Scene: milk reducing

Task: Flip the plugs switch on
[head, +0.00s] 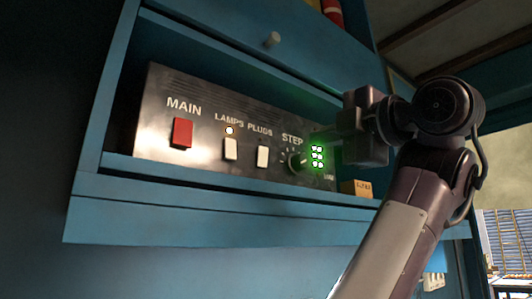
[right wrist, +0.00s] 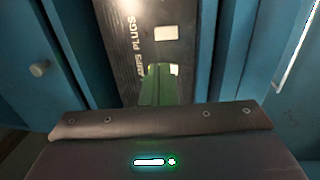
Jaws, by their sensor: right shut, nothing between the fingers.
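The plugs switch (head: 263,156) is a white rocker under the PLUGS label, on a dark control panel (head: 215,165) in a blue cabinet. No lit lamp shows above it. In the right wrist view a white switch (right wrist: 165,33) sits beside the sideways PLUGS label. My right gripper (head: 318,138) is shut and empty at the panel's right part, near the STEP knob and to the right of the plugs switch. In the wrist view its shut fingers (right wrist: 155,90) partly cover the area beside the LAMPS label. My left gripper is not in view.
A red MAIN switch (head: 182,133) and white lamps switch (head: 231,149) are at left; a small light (head: 229,130) glows above the latter. The STEP knob (head: 297,161) and green lights (head: 317,157) are right. A small box (head: 357,188) stands near the shelf edge (head: 250,189).

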